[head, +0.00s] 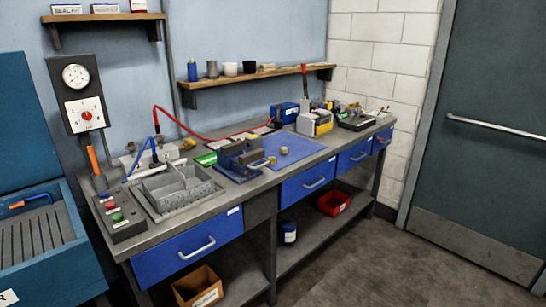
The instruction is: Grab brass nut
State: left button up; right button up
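Two small brass-coloured pieces sit at the blue mat on the workbench. One brass piece (284,150) lies on the open part of the mat (305,146). The other brass piece (272,160) is just left of it, near the vise. Either may be the brass nut; they are too small here to tell their shape. The blue vise (232,157) stands at the mat's left side, with its handle toward the front edge. Neither of my grippers is in view.
A grey basin (178,190) and a button box (115,215) stand on the bench's left. A yellow-and-grey device (316,122) and a dark tray (356,123) stand right. A shelf (258,76) hangs above. The floor in front (370,260) is clear.

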aim_at(272, 159)
jog(key=i+l+u, duration=0.2)
jog(key=i+l, duration=0.7)
jog(key=i, duration=0.05)
